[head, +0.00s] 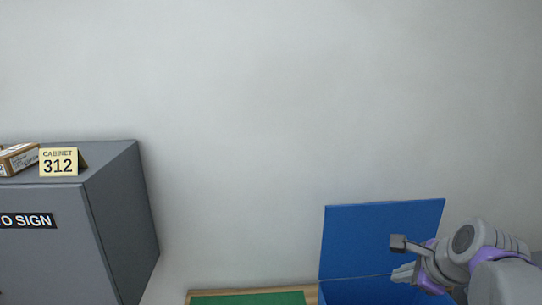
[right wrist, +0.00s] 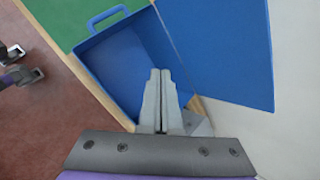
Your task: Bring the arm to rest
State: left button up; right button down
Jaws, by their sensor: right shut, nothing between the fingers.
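My right gripper (head: 403,273) is at the lower right of the head view, in front of a blue box's raised lid. In the right wrist view its two fingers (right wrist: 160,76) are pressed together with nothing between them, and they point over the open blue box (right wrist: 112,62). Whether they are above the box or within its walls I cannot tell. My left gripper (right wrist: 18,64) shows at the left edge of the right wrist view, its fingertips apart and empty, over the reddish floor. It is outside the head view.
The blue lid (head: 382,238) stands up at the counter's back. A green mat (head: 248,299) lies left of the box. A grey cabinet (head: 122,225) at the left carries a parcel (head: 18,160) and a "CABINET 312" sign (head: 59,162). Bare wall fills the middle.

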jog(key=s+a+f+n+g, duration=0.1)
jog(key=s+a+f+n, duration=0.3)
jog(key=s+f+n, duration=0.4)
jog(key=s+a+f+n+h, duration=0.1)
jog(key=s+a+f+n, duration=0.3)
jog(key=s+f+n, duration=0.5)
notch_tip(320, 180, down, 8)
jog(key=n, duration=0.6)
jog(key=shift+s+a+f+n+g, duration=0.2)
jog(key=shift+n+g, duration=0.1)
jog(key=shift+g, duration=0.1)
